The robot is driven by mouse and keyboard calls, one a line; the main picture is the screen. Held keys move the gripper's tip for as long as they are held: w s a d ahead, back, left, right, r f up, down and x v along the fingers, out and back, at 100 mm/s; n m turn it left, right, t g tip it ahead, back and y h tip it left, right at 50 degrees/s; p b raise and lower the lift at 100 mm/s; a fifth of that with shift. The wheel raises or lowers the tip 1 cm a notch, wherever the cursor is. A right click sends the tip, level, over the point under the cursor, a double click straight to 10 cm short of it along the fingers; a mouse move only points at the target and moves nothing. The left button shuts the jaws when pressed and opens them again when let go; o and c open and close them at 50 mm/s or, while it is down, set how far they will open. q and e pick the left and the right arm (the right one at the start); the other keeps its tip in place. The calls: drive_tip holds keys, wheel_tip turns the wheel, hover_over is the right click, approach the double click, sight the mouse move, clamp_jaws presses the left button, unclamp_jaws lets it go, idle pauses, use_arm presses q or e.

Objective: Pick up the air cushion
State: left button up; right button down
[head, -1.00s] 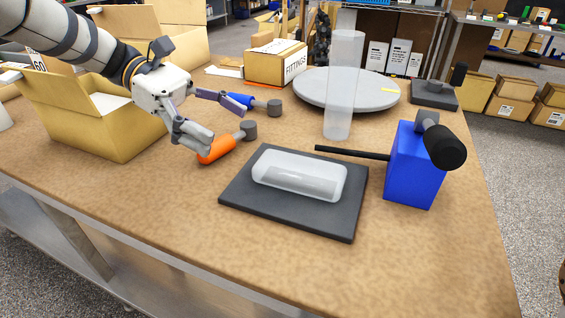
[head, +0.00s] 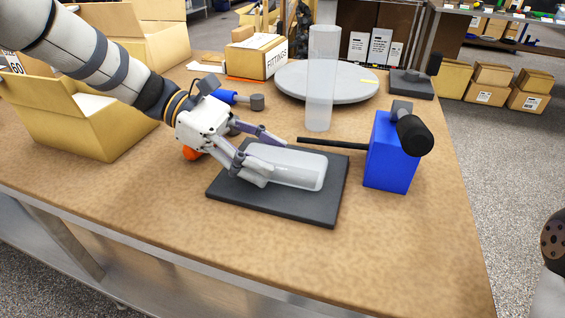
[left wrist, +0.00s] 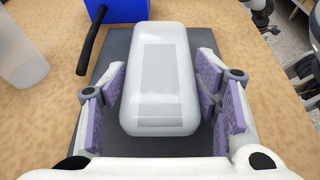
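The air cushion (head: 300,172) is a translucent white, rounded block lying on a dark grey pad (head: 220,194). It also shows in the left wrist view (left wrist: 160,75), lengthwise between the fingers. My left gripper (head: 274,162) is open at the near-left end of the cushion, low over the pad. In the left wrist view, my left gripper's (left wrist: 161,62) purple finger pads stand on both sides of the cushion, with narrow gaps; I cannot tell whether either touches. My right gripper does not show.
A blue block (head: 390,155) with a black-handled tool stands right of the pad. A clear upright tube (head: 322,85) is near a grey round disc (head: 290,80). An orange-handled tool (head: 192,154) lies behind my left gripper. An open cardboard box (head: 75,135) is left. The front table strip is clear.

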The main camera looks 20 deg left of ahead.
use_arm(q)
drive_tip(key=shift+c, duration=1.1)
